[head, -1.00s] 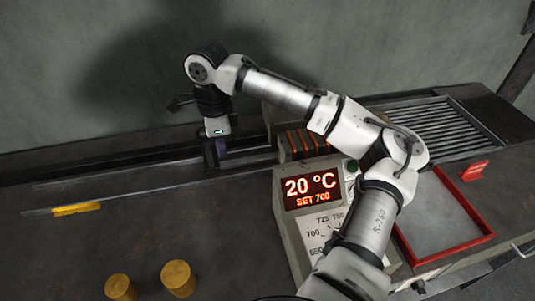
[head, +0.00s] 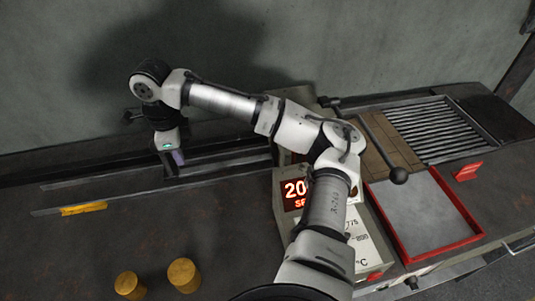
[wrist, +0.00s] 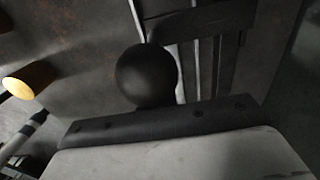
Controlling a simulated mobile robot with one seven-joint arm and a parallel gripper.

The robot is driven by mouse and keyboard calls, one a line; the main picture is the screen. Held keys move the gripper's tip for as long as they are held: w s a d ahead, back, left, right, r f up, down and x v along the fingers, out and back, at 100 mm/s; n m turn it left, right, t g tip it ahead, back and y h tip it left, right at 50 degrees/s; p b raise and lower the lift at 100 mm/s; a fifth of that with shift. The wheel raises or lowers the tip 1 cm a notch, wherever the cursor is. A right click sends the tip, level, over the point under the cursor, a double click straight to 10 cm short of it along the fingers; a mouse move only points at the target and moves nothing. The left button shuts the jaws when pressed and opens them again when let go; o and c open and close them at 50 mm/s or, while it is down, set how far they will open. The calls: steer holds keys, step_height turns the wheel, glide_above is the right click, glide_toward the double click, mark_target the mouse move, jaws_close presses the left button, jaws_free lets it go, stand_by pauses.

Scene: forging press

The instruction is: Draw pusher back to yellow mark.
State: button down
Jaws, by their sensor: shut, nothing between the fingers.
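The dark pusher (head: 170,168) is on the long rail at the back left, with bars running right from it towards the furnace block. The yellow mark (head: 83,208) is on the rail's front edge, left of the pusher, with a clear gap between. My gripper (head: 172,158) points down at the pusher, shut and holding nothing; its fingertips are partly hidden and contact is unclear. In the wrist view a round black knob (wrist: 147,75) is just ahead of my gripper's dark edge.
Two yellow-brown cylinders (head: 183,275) stand at the front left. A temperature display (head: 296,192) is partly behind my arm. A red-rimmed tray (head: 459,203) and a roller grate (head: 440,130) are at right. The rail left of the pusher looks clear; a wall stands behind.

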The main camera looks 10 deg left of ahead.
steer(key=s+a+p, duration=0.1)
steer(key=s+a, duration=0.4)
steer(key=a, duration=0.6)
steer(key=s+a+p, duration=0.1)
steer(key=s+a, duration=0.4)
steer(key=a, duration=0.6)
step_height(320, 180, up, 13)
steer(key=w+d, duration=0.1)
steer(key=d, duration=0.1)
steer(key=shift+w, duration=0.35)
stand_by(0.8)
steer(key=shift+s+d, duration=0.1)
stand_by(0.4)
